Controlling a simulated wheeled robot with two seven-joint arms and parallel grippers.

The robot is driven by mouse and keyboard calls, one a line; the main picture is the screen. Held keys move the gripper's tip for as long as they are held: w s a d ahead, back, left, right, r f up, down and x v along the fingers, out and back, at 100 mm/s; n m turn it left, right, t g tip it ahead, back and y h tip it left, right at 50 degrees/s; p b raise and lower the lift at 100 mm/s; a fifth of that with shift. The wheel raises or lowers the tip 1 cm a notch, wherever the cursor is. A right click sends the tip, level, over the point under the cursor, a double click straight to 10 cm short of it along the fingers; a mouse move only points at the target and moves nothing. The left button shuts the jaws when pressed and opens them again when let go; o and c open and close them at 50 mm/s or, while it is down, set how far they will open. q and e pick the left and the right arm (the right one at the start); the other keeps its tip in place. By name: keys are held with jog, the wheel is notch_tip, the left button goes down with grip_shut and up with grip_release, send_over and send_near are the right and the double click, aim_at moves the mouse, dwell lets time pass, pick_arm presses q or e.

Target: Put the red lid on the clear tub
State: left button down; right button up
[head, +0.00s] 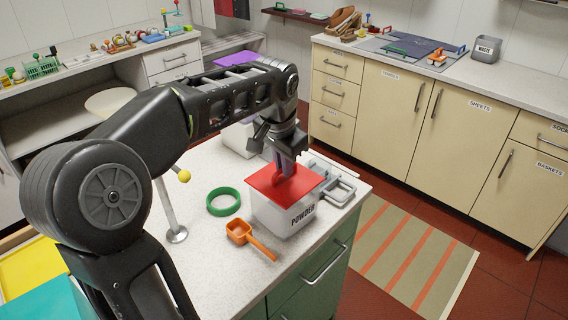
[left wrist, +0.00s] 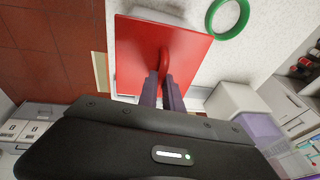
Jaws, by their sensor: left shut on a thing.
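The red lid (head: 272,182) is a flat square with a raised red handle. My left gripper (head: 288,165) is shut on that handle from above; the left wrist view shows the fingers (left wrist: 162,88) closed at the handle of the lid (left wrist: 140,50). The tub (head: 288,219), pale and marked POWDER, stands on the worktop directly under the lid. The lid lies over the tub's top and hides its opening. I cannot tell whether it is seated or just above the rim. My right gripper is in neither view.
A green ring (head: 223,202) and an orange scoop (head: 248,238) lie left of the tub. A grey metal-looking handled item (head: 340,192) lies close on its right. A white container (head: 238,140) stands behind. A thin post (head: 169,212) rises at the left.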

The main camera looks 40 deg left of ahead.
aim_at(281, 187)
pick_arm(q)
jog(key=shift+f+b, duration=0.5)
jog(key=shift+f, duration=0.1)
jog(key=c, duration=1.5)
grip_release()
jog(key=shift+r, duration=0.1)
jog(key=shift+r+p, duration=0.55)
jog(key=shift+r, duration=0.05)
jog(key=p+v, duration=0.1)
jog(key=v, duration=1.1)
jog(key=shift+p, duration=0.4)
